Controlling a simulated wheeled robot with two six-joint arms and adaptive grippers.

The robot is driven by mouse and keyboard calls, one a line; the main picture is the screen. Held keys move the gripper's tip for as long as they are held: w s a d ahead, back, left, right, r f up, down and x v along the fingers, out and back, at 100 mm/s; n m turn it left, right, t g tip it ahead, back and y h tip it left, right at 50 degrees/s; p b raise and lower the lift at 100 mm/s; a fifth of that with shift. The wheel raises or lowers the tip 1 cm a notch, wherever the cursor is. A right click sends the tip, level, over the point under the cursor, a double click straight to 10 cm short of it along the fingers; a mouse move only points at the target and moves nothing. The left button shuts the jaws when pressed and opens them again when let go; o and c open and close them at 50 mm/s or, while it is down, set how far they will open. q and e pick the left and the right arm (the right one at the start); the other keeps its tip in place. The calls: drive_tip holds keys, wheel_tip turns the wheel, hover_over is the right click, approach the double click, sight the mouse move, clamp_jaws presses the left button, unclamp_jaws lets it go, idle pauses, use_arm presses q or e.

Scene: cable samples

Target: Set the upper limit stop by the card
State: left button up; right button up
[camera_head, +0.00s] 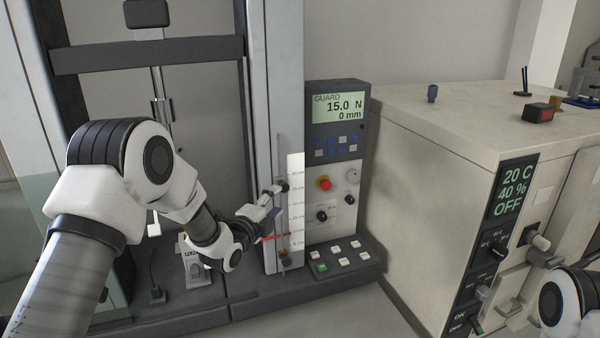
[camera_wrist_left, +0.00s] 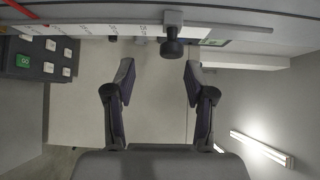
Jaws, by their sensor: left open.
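The upper limit stop (camera_wrist_left: 172,46) is a dark round knob on a grey block, on the rail beside the white scale (camera_head: 297,205). In the head view the stop (camera_head: 282,187) is at the scale's upper part, by my left fingertips. My left gripper (camera_wrist_left: 160,78) is open; its two fingers point at the knob from either side, with gaps between. In the head view the left gripper (camera_head: 274,201) is in front of the rail. A lower stop (camera_head: 285,259) is near the rail's bottom. I cannot make out the card.
The control panel (camera_head: 337,150) right of the scale reads GUARD, 15.0 N, 0 mm. Its button base (camera_head: 340,260) juts forward. A beige cabinet (camera_head: 430,180) stands right. My right arm shows at the lower right, without its gripper. Floor between machine and cabinet looks clear.

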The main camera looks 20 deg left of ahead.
sight(284, 187)
use_arm(q)
drive_tip(key=w+p, duration=0.1)
drive_tip(key=w, duration=0.1)
drive_tip(key=w+p, duration=0.1)
drive_tip(key=w, duration=0.1)
drive_tip(key=w+d+r+p, duration=0.1)
drive_tip(key=w, duration=0.1)
drive_tip(key=shift+w, duration=0.25)
drive_tip(key=shift+s+a+r, duration=0.1)
drive_tip(key=shift+s+r, duration=0.15)
drive_tip(key=shift+s, duration=0.3)
drive_tip(key=shift+c, duration=0.8)
clamp_jaws()
use_arm(e)
drive_tip(key=r, duration=0.2)
drive_tip(key=s+r, duration=0.1)
drive_tip(key=r, duration=0.1)
drive_tip(key=shift+s+a+r, duration=0.15)
drive_tip(key=shift+s+r, duration=0.05)
